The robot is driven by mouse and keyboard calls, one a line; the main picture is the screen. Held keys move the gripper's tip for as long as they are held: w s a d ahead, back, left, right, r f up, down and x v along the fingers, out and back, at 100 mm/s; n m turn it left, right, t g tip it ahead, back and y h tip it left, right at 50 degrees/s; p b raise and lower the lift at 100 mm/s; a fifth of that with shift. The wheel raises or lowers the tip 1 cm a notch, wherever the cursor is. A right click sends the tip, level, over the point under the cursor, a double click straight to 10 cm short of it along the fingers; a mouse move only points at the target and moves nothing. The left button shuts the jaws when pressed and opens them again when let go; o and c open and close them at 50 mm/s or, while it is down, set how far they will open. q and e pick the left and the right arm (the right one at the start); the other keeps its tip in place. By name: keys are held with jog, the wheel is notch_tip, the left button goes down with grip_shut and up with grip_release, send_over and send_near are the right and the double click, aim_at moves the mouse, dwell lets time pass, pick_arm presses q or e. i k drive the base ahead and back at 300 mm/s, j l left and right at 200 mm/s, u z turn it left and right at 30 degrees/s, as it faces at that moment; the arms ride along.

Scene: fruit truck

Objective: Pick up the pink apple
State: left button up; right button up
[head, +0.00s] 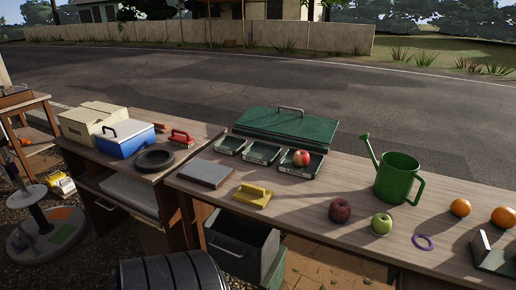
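A pink-red apple with a yellowish patch (301,157) sits in the rightmost of three small green trays (311,171) on the wooden table. A dark red apple (340,210) and a green apple (382,223) stand on the table nearer the front edge. Neither of my grippers can be made out in the head view, so their state does not show.
A green case (287,124) lies behind the trays. A green watering can (397,178), oranges (460,207) and a purple ring (423,242) are to the right.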

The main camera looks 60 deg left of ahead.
aim_at(301, 158)
jog(key=u, duration=1.7)
jog(key=i+j+u, duration=0.25)
jog(key=k+j, duration=0.1)
